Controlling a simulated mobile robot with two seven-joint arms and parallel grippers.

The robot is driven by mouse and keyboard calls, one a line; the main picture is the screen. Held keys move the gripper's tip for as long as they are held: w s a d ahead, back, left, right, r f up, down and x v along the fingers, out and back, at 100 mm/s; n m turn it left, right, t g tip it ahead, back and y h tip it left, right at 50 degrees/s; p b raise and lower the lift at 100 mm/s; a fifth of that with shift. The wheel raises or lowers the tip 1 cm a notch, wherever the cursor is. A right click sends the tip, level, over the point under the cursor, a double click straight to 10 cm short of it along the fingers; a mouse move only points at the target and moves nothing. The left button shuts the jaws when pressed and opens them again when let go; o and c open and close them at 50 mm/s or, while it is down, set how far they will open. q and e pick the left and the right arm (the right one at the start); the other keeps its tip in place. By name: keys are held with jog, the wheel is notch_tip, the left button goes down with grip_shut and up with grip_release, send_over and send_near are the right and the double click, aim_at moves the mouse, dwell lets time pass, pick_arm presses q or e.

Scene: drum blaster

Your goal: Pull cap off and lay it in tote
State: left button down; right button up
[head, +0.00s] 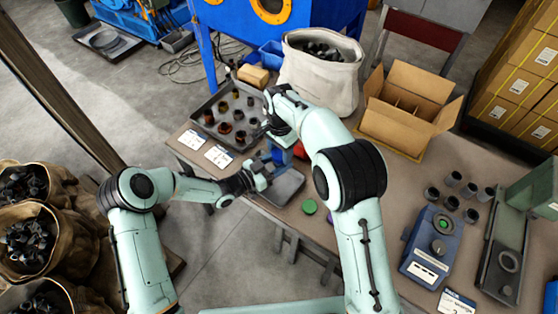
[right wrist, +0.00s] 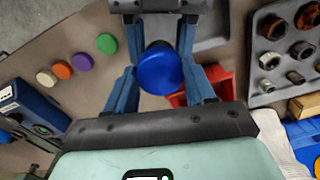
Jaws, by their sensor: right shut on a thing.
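A round blue cap (right wrist: 160,68) sits between the fingers of my right gripper (right wrist: 160,88) in the right wrist view; this gripper is shut on it. In the head view my right arm mostly hides this gripper (head: 280,132). My left gripper (right wrist: 161,38) reaches in from the top of the right wrist view, its fingers on either side of the cap area; the cap hides what lies between them. In the head view the left gripper (head: 262,172) is beside the workbench's near edge. A red container (right wrist: 222,78), possibly the tote, is partly hidden behind my right finger.
A grey tray (head: 290,188) lies near the bench edge. A tray of fittings (head: 205,128) stands behind it. Loose discs, including a green one (head: 309,206), lie on the bench. An open carton (head: 405,130), a white sack (head: 322,85) and a blue device (head: 430,245) also stand there.

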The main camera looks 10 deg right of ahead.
aim_at(280, 152)
jog(key=shift+r, duration=4.25)
